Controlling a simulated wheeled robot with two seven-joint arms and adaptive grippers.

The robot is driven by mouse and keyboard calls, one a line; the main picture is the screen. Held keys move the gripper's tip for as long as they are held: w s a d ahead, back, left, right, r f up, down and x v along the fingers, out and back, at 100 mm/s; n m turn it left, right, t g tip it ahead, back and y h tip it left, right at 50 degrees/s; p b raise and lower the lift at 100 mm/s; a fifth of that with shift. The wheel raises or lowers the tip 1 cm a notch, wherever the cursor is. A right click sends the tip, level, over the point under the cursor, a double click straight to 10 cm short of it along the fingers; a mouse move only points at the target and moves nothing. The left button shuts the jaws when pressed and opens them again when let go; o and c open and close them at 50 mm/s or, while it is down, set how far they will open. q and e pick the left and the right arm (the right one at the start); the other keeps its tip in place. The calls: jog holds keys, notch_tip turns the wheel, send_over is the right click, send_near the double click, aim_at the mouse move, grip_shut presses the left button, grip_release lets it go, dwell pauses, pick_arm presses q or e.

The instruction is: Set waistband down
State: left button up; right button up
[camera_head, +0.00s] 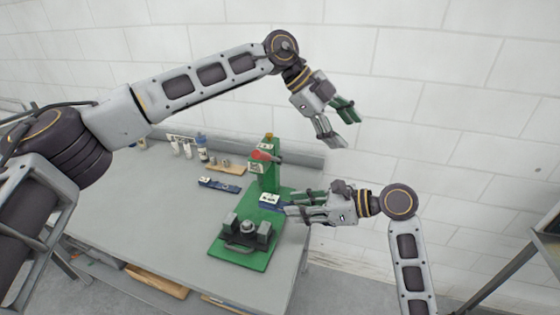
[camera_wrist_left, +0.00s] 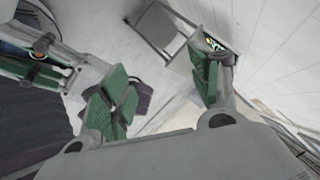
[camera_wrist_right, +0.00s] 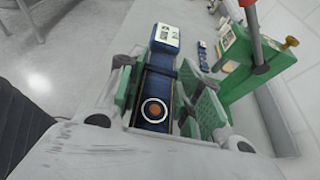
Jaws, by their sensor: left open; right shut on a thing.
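My left gripper (camera_head: 339,122) is open and empty, higher up, above and right of the post. Its spread fingers show in the left wrist view (camera_wrist_left: 160,92).
A similar blue strip (camera_head: 219,185), a wooden block (camera_head: 226,168) and small bottles (camera_head: 187,147) lie behind. The table's left part is clear.

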pick_arm(q)
jog(key=s+f+y, duration=0.3)
jog(key=n+t+y, duration=0.3)
jog(key=n+y, duration=0.2)
jog(key=y, duration=0.5)
send_near(263, 197)
notch_tip(263, 197, up, 3)
jog(key=d, duration=0.2)
jog(key=shift+a+n, duration=0.4)
jog(key=shift+a, duration=0.25)
jog(key=shift+f, duration=0.15)
jog(key=shift+x, duration=5.9)
